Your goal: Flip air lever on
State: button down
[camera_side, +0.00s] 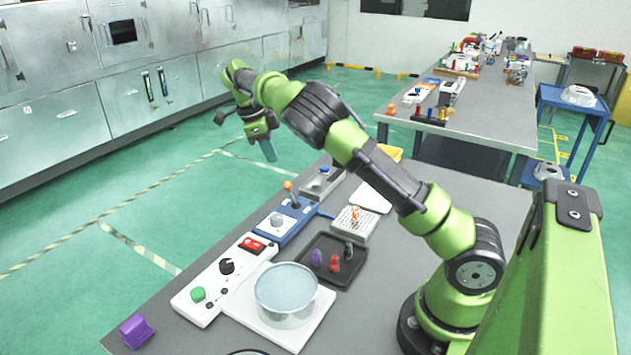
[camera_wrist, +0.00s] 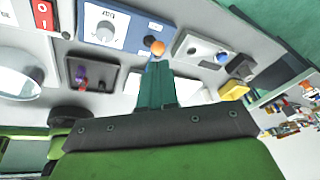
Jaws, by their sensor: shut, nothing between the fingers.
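The air lever (camera_side: 287,187) has an orange ball on a short dark stick and rises from the end of a blue-and-white box (camera_side: 273,227) on the bench. Its stick leans slightly left in the side view. In the wrist view the orange ball (camera_wrist: 157,47) shows just past my fingertips, beside the box face (camera_wrist: 122,27) with its grey knob and "AIR" lettering. My gripper (camera_side: 268,152) is shut and empty. It hangs above and behind the lever in the side view, apart from it.
A white switch panel (camera_side: 225,275) and a round clear dish (camera_side: 287,292) stand nearer the front. A dark tray (camera_side: 318,272) holds small coloured pieces. A perforated block (camera_side: 354,225) and a grey box with a toggle (camera_side: 322,180) are beside the lever box.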

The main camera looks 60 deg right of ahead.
jog(key=w+a+m, duration=0.4)
jog(key=a+m, duration=0.2)
jog(key=m, duration=0.6)
jog(key=shift+a+r+g+h, duration=0.3)
jog(key=shift+a+g+h, duration=0.05)
jog(key=shift+g+h, duration=0.05)
send_near(291, 193)
jog(key=f, duration=0.5)
jog(key=shift+w+d, duration=0.2)
jog(key=shift+w, duration=0.2)
